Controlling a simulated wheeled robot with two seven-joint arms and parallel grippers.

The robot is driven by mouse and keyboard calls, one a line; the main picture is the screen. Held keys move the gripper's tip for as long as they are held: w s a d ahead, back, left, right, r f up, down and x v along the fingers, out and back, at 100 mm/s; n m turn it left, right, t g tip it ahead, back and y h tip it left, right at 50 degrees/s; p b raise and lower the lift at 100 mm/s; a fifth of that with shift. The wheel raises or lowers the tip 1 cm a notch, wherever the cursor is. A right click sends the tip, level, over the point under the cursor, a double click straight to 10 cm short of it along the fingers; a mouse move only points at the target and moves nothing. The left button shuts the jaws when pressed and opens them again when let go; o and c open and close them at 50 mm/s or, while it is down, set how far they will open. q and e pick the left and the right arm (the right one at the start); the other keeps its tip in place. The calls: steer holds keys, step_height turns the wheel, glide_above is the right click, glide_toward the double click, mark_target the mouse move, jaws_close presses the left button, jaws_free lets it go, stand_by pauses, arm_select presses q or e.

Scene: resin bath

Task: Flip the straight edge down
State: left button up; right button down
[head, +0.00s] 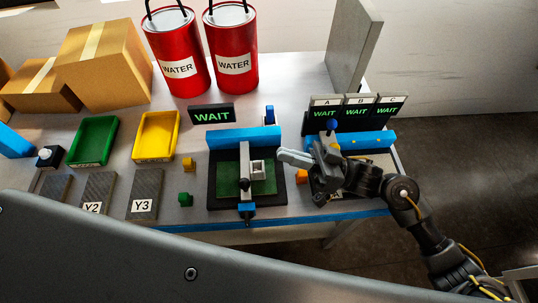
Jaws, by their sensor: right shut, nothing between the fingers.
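A black fixture (279,200) with a green pad (262,187) stands at the middle front of the table. A pale grey bar (245,160), which may be the straight edge, runs front to back across the pad. It has a dark knob midway and a dark and blue end piece (246,210) at the front. A small white frame (258,168) sits beside the bar. A blue rail (243,138) stands behind the pad. My right gripper (286,156) is shut and empty, just right of the fixture, pointing left. My left gripper is out of view.
A second station with a blue rail (376,143) and WAIT displays (357,113) is partly hidden by my right arm. Green (94,141) and yellow (157,136) trays stand left. Red water drums (231,45) and cardboard boxes (104,62) stand behind.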

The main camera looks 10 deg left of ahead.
steer(key=shift+v, duration=1.2)
steer(key=shift+w+a, duration=0.1)
steer(key=shift+a, duration=0.05)
